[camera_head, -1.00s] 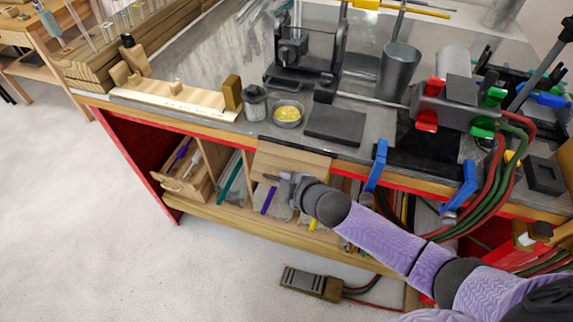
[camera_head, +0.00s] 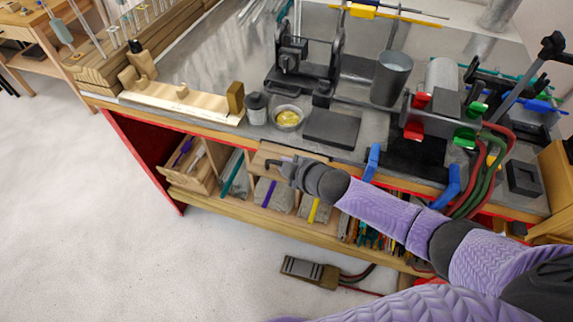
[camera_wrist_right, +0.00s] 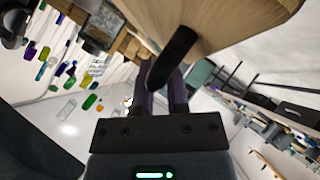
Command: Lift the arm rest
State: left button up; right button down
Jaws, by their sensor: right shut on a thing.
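The arm rest is a wooden board (camera_head: 286,152) at the front edge of the bench. In the head view it looks like a narrow raised strip. In the right wrist view its pale wooden face (camera_wrist_right: 215,18) fills the top, with a dark bar in front of it. My right gripper (camera_head: 277,163) is at the board's front in the head view. It is shut on the arm rest; the fingers (camera_wrist_right: 162,92) close at the dark bar, and the exact contact is partly hidden. My left gripper is not in view.
The bench top above holds a yellow-filled dish (camera_head: 287,117), a dark flat block (camera_head: 332,128) and a grey cup (camera_head: 393,78). Blue brackets (camera_head: 372,162) stick out from the front edge on the right. An open wooden drawer (camera_head: 192,168) is at left below. A pedal (camera_head: 309,271) lies on the floor.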

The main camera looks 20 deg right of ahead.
dwell(0.4)
jog(key=c, duration=0.7)
grip_release()
jog(key=shift+w, duration=0.1)
jog(key=shift+o, duration=0.2)
jog(key=p+v, duration=0.2)
jog(key=v, duration=0.8)
jog(key=shift+p, duration=0.35)
